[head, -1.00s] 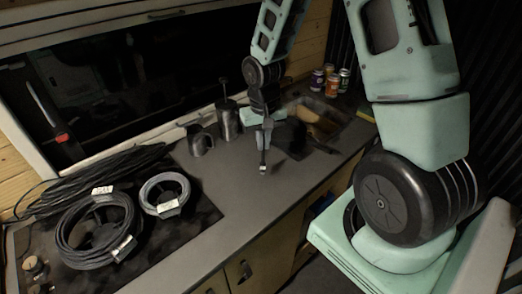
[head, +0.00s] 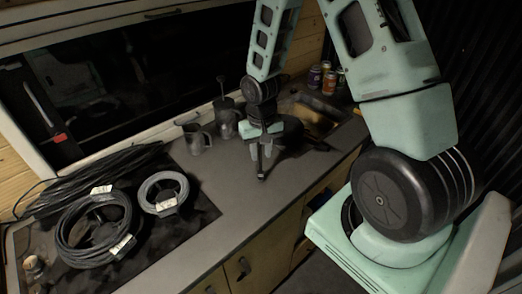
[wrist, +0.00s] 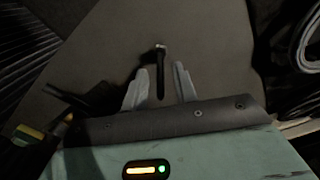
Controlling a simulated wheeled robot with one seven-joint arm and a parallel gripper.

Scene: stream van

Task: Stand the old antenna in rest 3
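A thin dark rod (head: 261,166), which looks like the old antenna, shows below my gripper (head: 262,148), over the clear counter. In the wrist view the rod (wrist: 160,74) lies between the two pale fingers of my gripper (wrist: 159,72), with a small bright end beyond their tips. The fingers stand apart, with a visible gap on each side of the rod. I cannot tell whether the rod stands on the counter or lies on it. No numbered rest can be made out.
Cable coils lie on a dark mat at left: a large one (head: 62,232) and a smaller one (head: 146,199). A metal jug (head: 195,139) and a plunger pot (head: 226,120) stand behind my gripper. Cans (head: 328,82) stand by the sink (head: 318,112). The counter front is bare.

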